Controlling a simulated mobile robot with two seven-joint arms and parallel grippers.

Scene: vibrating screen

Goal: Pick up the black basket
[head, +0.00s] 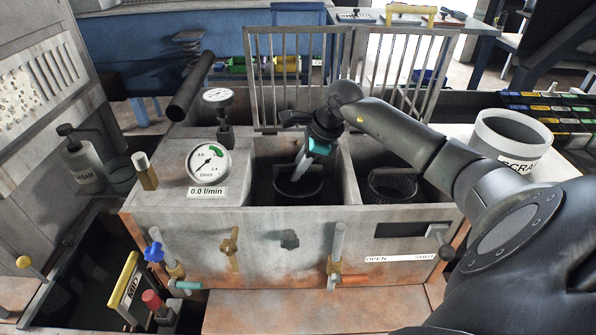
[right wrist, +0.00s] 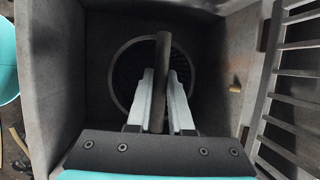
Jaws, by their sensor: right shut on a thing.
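A round black basket (head: 298,192) sits low in the left compartment of the grey tank; its round rim also shows in the right wrist view (right wrist: 117,72). My right gripper (head: 299,172) reaches down into this compartment from above. In the right wrist view, its two pale fingers (right wrist: 163,88) are shut on a dark bar (right wrist: 163,55) that crosses over the basket, apparently its handle. Whether the basket touches the compartment floor is hard to tell. A second black mesh basket (head: 392,188) sits in the right compartment. My left gripper is not in view.
Compartment walls (head: 352,185) surround the right gripper closely. Upright barred grates (head: 405,70) stand behind. A white scrap bucket (head: 483,142) is at the right, near my arm. A flow gauge (head: 208,163) and a bottle (head: 83,165) are at the left. Valves (head: 334,258) line the front.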

